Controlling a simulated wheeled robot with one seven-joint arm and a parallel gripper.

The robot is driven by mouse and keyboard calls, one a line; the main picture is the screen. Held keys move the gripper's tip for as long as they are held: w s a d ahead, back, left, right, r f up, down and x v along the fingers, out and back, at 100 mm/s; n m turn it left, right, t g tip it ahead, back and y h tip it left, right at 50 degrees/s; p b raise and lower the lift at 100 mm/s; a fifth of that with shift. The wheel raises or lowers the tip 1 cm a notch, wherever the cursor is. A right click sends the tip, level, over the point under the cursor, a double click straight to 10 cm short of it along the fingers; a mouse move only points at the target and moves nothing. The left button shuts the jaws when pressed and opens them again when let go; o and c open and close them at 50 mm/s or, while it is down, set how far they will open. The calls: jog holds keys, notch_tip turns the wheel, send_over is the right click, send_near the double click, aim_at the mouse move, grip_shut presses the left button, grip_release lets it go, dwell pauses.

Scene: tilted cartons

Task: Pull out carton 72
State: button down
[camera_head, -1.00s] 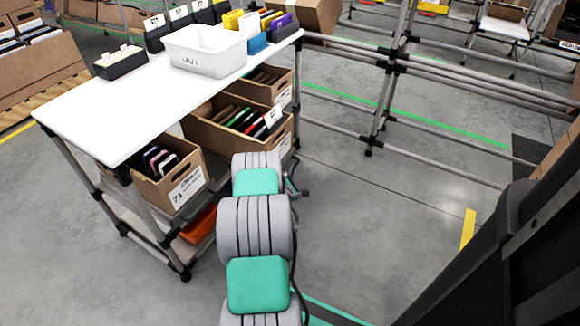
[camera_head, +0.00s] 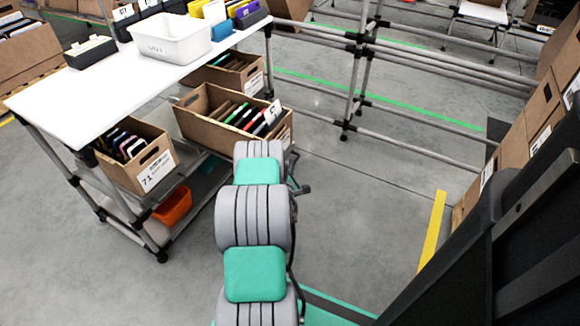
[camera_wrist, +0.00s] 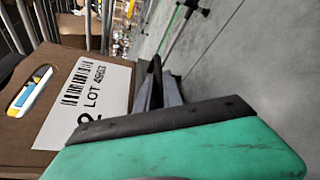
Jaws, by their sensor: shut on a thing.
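Carton 72 (camera_head: 225,136) is an open brown carton with several upright coloured items, on the upper shelf under the white tabletop. It sticks out past the tabletop's right side. My gripper (camera_wrist: 160,88) is shut at the edge of the carton's labelled front, beside the label. The exact contact is partly hidden by the gripper's own body. In the head view my arm hides the gripper and part of the carton's front.
Carton 71 (camera_head: 148,179) stands on the left on the same shelf, and another carton (camera_head: 240,77) stands behind. An orange bin (camera_head: 173,207) is below. A white bin (camera_head: 170,40) is on the tabletop. Pipe rails (camera_head: 400,135) run behind; open floor lies right of my arm.

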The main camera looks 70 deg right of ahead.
jog(key=c, duration=1.5)
grip_release()
jog(key=p+v, duration=0.1)
jog(key=v, duration=0.7)
jog(key=shift+d+p, duration=0.1)
jog(key=shift+p, duration=0.3)
